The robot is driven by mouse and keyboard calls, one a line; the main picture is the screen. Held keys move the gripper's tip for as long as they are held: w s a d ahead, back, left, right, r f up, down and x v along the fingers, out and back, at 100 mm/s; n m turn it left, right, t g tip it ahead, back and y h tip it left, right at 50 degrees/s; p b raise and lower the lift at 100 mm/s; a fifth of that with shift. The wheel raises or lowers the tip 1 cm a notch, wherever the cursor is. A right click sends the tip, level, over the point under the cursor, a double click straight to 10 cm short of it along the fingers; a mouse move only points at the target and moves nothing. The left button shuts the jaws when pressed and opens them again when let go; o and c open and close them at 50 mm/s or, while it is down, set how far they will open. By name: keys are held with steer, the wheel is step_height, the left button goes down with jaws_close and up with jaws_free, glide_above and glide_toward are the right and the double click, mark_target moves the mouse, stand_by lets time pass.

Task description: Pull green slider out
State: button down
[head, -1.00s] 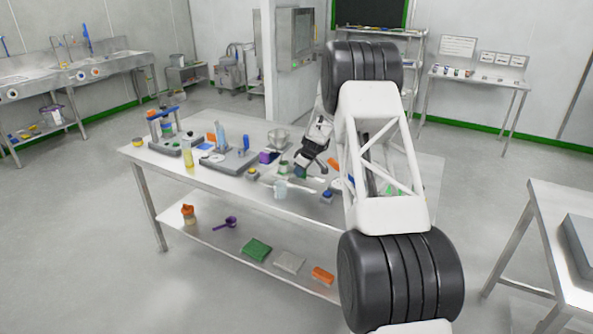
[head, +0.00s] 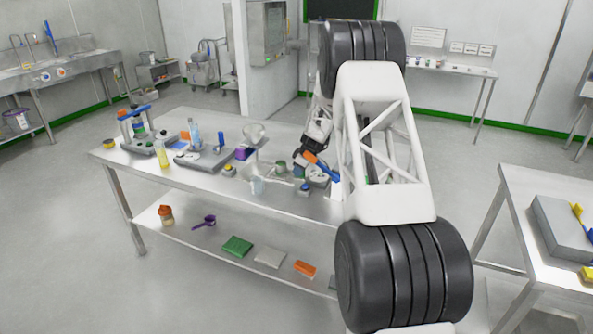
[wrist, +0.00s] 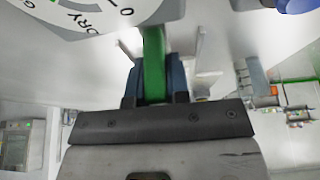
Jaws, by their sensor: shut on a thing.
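The green slider (wrist: 153,65) is an upright green strip in the wrist view. My gripper (wrist: 155,85) is shut on it, with one dark blue fingertip on each side. A white dial plate (wrist: 92,14) with lettering is close by at the upper left of the wrist view. In the head view my gripper (head: 301,160) is low over the right half of the steel table (head: 190,120), beside a round pale dial (head: 318,176). The slider is too small and covered to make out there, and I cannot tell how far out it is.
My own arm hides the table's right end.

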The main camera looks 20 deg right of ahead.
steer(key=c, duration=1.1)
jaws_free()
steer(key=shift+s+d, duration=0.1)
steer(key=shift+r, duration=0.15)
steer(key=v, duration=0.8)
